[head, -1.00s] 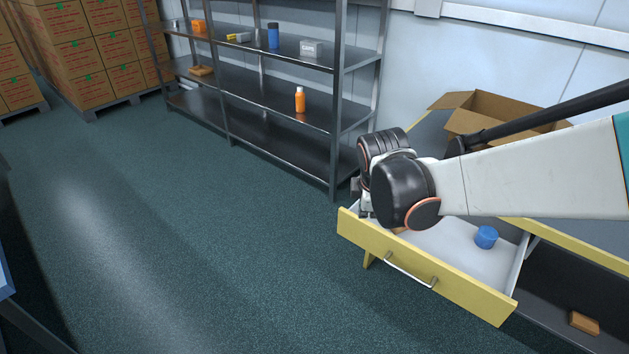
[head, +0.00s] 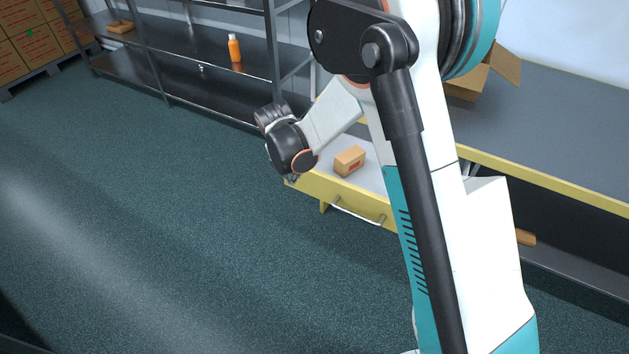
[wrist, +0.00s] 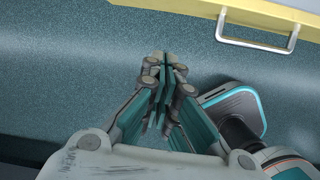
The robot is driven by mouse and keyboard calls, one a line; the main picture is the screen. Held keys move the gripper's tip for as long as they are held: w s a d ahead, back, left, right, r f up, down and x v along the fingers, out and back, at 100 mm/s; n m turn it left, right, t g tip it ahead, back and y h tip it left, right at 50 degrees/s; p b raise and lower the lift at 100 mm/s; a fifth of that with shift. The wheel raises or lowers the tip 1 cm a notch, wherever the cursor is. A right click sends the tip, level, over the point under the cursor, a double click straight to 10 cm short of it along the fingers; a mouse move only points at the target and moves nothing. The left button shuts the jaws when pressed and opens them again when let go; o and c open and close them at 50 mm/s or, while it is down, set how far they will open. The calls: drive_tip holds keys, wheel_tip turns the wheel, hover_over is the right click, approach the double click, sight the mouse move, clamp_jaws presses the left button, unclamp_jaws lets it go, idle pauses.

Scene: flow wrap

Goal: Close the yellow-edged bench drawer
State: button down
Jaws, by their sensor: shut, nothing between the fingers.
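The yellow-edged bench drawer (head: 318,191) stands open below the bench, its yellow front turned to the floor side. Its metal handle (head: 357,214) is on that front. A small brown box (head: 349,160) lies inside; my arm hides the drawer's right part. In the wrist view the yellow front edge (wrist: 275,15) and handle (wrist: 258,40) are at the top right. My gripper (wrist: 163,62) is shut and empty, over the floor in that view, apart from the handle.
The grey bench top (head: 565,125) with an open carton (head: 470,80) is at the right. A dark metal shelf (head: 190,100) holding an orange bottle (head: 234,48) stands behind. Stacked cartons (head: 35,45) are at the far left. The floor in front of the drawer is clear.

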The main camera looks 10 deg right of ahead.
wheel_tip(320, 180, down, 2)
drive_tip(key=n, duration=0.1)
drive_tip(key=b, duration=0.6)
approach(305, 184)
drive_tip(key=shift+s+d+f, duration=0.2)
drive_tip(key=shift+s+f, duration=0.1)
drive_tip(key=shift+f, duration=0.55)
drive_tip(key=shift+s+d+f, duration=0.15)
drive_tip(key=shift+s+f, duration=0.15)
drive_tip(key=shift+f, duration=0.6)
drive_tip(key=shift+s+d+f, duration=0.2)
drive_tip(key=shift+s+f, duration=0.1)
drive_tip(key=shift+f, duration=0.55)
